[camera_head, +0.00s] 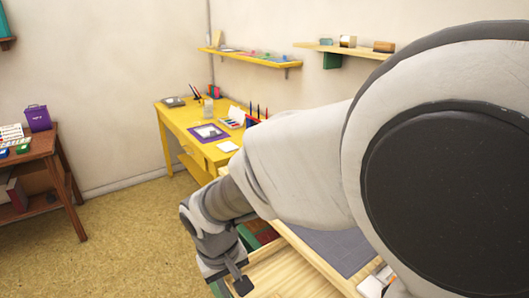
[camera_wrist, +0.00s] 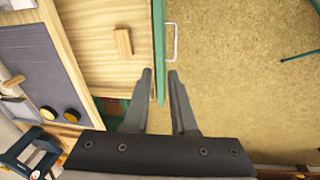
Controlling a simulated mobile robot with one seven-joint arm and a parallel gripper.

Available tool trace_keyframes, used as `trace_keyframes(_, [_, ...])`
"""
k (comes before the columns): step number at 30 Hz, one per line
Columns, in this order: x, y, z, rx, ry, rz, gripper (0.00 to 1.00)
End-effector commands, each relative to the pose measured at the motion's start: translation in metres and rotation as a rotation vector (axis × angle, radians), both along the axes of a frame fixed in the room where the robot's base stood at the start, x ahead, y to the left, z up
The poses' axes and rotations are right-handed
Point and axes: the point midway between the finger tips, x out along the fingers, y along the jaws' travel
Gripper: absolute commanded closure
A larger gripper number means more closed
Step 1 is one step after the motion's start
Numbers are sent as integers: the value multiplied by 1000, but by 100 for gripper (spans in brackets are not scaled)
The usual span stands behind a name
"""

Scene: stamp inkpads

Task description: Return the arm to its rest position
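My arm fills the right side of the head view, reaching out and down over a wooden work table.
A white handle (camera_wrist: 171,42) sticks out by the green edge. Two round yellow-and-black items (camera_wrist: 60,114) sit near the grey mat (camera_wrist: 35,65). A yellow desk (camera_head: 176,122) stands behind; the floor (camera_head: 130,240) at left is clear.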

Motion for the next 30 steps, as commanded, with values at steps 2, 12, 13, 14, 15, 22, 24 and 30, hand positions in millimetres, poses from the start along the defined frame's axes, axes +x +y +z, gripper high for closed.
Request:
trace_keyframes(2, [4,-26,39,40,-26,-57,75])
trace_keyframes(12, [-14,-123,147,164,-151,-252,75])
trace_keyframes(13, [-18,-131,155,173,-166,-266,75])
trace_keyframes(14, [-22,-138,162,180,-179,-283,75])
trace_keyframes(15, [-27,-148,172,191,-199,-305,75])
trace_keyframes(22, [-61,-192,217,227,-309,-411,75])
trace_keyframes(24, [-69,-200,225,232,-335,-435,75])
trace_keyframes(30, [-83,-210,234,236,-376,-467,75])
